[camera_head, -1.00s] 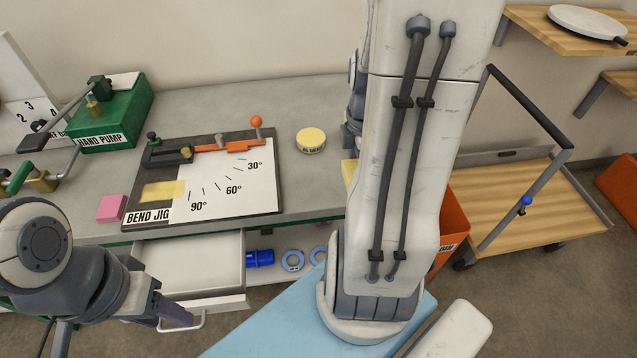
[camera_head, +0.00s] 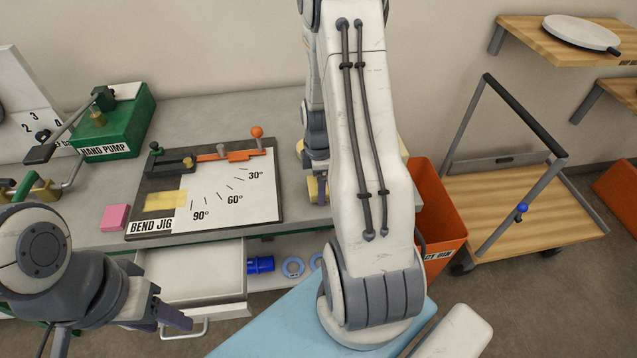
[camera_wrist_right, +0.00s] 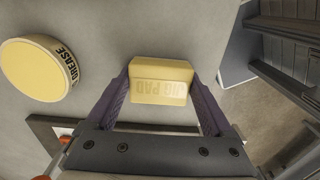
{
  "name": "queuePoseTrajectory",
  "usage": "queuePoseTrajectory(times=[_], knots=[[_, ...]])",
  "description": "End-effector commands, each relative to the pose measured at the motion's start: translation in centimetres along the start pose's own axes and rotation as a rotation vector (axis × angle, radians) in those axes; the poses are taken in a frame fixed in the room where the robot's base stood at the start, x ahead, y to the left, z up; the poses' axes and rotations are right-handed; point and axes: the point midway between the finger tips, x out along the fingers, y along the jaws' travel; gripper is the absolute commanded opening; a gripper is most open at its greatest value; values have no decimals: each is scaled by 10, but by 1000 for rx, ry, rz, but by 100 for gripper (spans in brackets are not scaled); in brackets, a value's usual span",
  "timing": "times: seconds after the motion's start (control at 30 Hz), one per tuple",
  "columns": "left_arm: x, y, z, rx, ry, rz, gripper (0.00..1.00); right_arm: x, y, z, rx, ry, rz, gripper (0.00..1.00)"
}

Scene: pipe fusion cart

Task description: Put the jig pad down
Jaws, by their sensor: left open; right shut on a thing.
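The jig pad (camera_wrist_right: 158,80) is a pale yellow block with its lettering upside down in the right wrist view. It sits between the two purple fingers of my right gripper (camera_wrist_right: 160,92), which is shut on it. In the head view the pad (camera_head: 317,190) shows below my right gripper (camera_head: 317,168), over the right end of the bench. I cannot tell whether it touches the bench top. My arm hides part of this area. My left gripper (camera_head: 168,318) is open and empty, in front of the open drawer.
The bend jig board (camera_head: 262,205) lies left of the pad. A round grease tin (camera_wrist_right: 38,70) stands close by. A pink block (camera_head: 114,217), green hand pump (camera_head: 118,125), open drawer (camera_head: 190,288), orange bin (camera_head: 440,215) and wooden cart (camera_head: 540,215) surround the bench.

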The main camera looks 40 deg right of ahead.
Motion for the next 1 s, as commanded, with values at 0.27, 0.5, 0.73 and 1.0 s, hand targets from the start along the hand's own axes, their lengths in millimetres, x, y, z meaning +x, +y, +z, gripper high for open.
queuePoseTrajectory(times=[0.27,0.5,0.73,1.0], knots=[[1,0,0,0,0,0,50,1,0,0,0,0,2,42],[2,0,0,0,0,0,50,4,0,0,0,0,2,100],[-2,0,0,0,0,0,50,-1,0,0,0,0,2,100],[6,0,0,0,0,0,50,-43,2,0,0,0,11,100]])
